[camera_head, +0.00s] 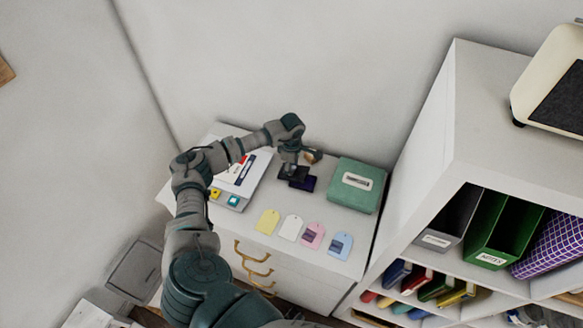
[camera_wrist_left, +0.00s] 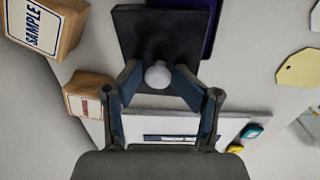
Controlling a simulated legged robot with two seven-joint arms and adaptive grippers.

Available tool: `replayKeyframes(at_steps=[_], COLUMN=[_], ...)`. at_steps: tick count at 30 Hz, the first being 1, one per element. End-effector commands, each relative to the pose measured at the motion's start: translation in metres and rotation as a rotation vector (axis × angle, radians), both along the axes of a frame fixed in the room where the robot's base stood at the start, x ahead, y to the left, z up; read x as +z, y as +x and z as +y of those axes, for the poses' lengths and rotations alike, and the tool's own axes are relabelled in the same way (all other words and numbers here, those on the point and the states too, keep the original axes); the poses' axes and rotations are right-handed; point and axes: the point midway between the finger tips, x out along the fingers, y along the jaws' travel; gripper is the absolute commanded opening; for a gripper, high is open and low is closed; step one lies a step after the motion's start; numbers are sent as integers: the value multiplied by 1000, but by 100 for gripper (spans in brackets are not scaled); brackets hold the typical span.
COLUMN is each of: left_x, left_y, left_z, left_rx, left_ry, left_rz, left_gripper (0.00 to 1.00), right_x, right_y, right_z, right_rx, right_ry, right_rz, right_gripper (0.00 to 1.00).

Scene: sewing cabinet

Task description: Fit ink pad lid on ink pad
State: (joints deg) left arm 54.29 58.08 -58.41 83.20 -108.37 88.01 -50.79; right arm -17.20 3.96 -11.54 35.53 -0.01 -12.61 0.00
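The ink pad lid (camera_head: 291,173) is a dark square plate on the white cabinet top. In the left wrist view the lid (camera_wrist_left: 150,35) fills the upper middle and has a pale round knob (camera_wrist_left: 157,75). My left gripper (camera_head: 290,165) is above the lid; in the wrist view its fingers (camera_wrist_left: 158,82) close in on both sides of the knob. The dark purple ink pad (camera_head: 305,184) is right beside the lid, which partly covers it. In the wrist view only a purple strip of the pad (camera_wrist_left: 211,28) shows. I cannot tell whether the lid is lifted. My right gripper is out of view.
Wooden stamps (camera_head: 312,155) lie close behind the lid. A green box (camera_head: 356,184) stands to the right. Yellow, white, pink and blue tags (camera_head: 291,228) lie in front. A flat white item (camera_head: 241,176) lies to the left. A tall shelf (camera_head: 453,135) rises at the right.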

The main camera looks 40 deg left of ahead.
Motion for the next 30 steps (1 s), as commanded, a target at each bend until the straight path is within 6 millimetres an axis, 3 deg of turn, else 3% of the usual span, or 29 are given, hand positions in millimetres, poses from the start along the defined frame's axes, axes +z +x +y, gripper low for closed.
replayKeyframes(at_steps=[11, 14, 24, 30], left_x=[7, 21, 94, 116], left_y=[1, 1, 2, 1], left_z=[0, 0, 1, 1], left_rx=[0, 0, 0, 0], left_ry=[0, 0, 0, 0], left_rz=[-4, -6, -5, -2], left_gripper=[51, 51, 51, 51], right_x=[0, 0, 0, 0], right_y=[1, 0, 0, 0], right_z=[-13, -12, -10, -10], right_rx=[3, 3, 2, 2], right_ry=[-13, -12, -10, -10], right_rz=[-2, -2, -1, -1], right_gripper=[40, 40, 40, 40])
